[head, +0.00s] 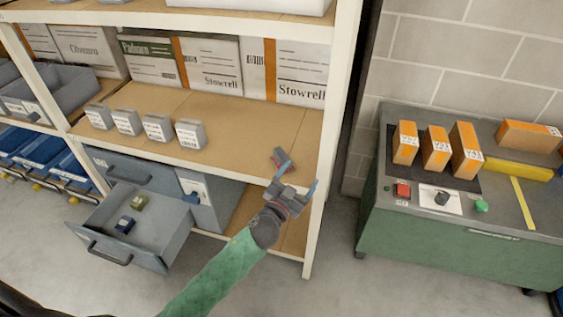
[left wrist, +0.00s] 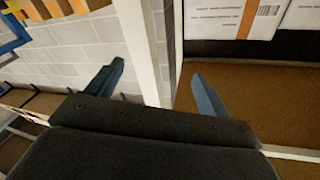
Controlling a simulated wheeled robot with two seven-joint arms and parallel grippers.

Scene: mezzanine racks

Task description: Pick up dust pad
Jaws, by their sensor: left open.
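My right gripper is not in view.
Several grey labelled boxes (head: 156,127) stand on the same shelf, with large cartons (head: 213,66) behind. Below, an open grey drawer (head: 160,235) holds two small items. The white post (head: 335,120) is close right of the gripper. A green bench (head: 450,225) stands right.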

